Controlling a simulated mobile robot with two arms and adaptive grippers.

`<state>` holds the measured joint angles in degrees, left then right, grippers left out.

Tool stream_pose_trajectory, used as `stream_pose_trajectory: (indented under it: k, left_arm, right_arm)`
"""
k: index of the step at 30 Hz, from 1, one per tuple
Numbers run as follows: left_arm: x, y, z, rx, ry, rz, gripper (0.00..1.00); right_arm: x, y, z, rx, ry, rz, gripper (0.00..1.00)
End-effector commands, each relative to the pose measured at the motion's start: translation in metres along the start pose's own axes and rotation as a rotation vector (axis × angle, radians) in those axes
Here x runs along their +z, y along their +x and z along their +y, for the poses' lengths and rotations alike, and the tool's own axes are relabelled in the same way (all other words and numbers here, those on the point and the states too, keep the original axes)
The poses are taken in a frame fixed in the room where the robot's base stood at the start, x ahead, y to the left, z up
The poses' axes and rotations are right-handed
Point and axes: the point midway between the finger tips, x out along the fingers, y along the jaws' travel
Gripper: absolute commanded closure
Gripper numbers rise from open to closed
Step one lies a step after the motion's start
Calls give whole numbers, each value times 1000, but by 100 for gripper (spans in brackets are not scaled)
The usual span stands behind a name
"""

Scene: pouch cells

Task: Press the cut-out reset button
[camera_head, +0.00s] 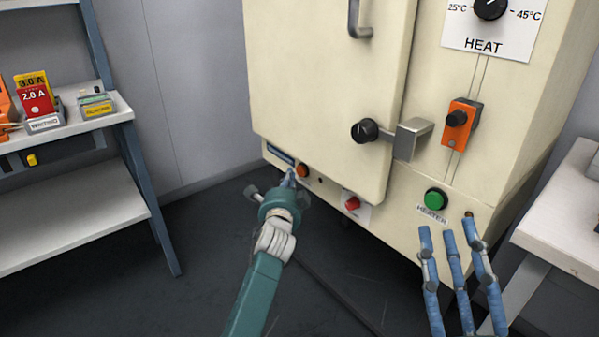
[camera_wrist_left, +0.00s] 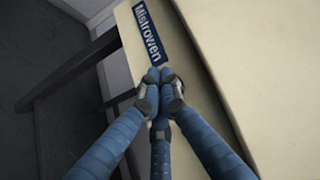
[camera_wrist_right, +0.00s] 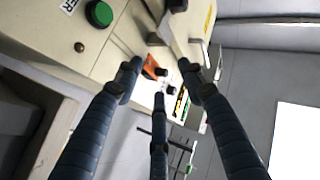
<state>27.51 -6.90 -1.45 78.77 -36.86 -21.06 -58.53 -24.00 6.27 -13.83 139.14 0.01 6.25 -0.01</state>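The labels of the orange and red ones are not readable. My left gripper (camera_head: 290,180) is shut and empty, its tips just left of the orange button; contact cannot be told. In the left wrist view its tips (camera_wrist_left: 158,76) are together beside the "Mistrowen" plate (camera_wrist_left: 149,33); no button shows there. My right gripper (camera_head: 448,229) is open and empty, below the green button.
The closed oven door has a latch handle (camera_head: 412,138). An orange switch (camera_head: 460,125) and HEAT dial (camera_head: 490,6) are higher right. A shelf rack (camera_head: 70,205) with card holders stands left, a white table (camera_head: 565,225) right. Open floor lies between rack and oven.

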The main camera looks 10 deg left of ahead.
Motion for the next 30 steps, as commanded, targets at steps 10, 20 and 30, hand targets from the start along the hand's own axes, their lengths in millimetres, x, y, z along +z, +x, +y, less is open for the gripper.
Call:
stream_pose_trajectory:
  k: [10,20,30]
  left_arm:
    - [5,-5,0,1,0,0,100]
    - [10,-10,0,1,0,-1,100]
    - [15,-15,-1,0,0,0,100]
  right_arm:
    - [36,-4,4,9,-4,-163,60]
    - [68,-13,8,17,-7,-313,60]
    - [100,-29,12,25,-11,-466,60]
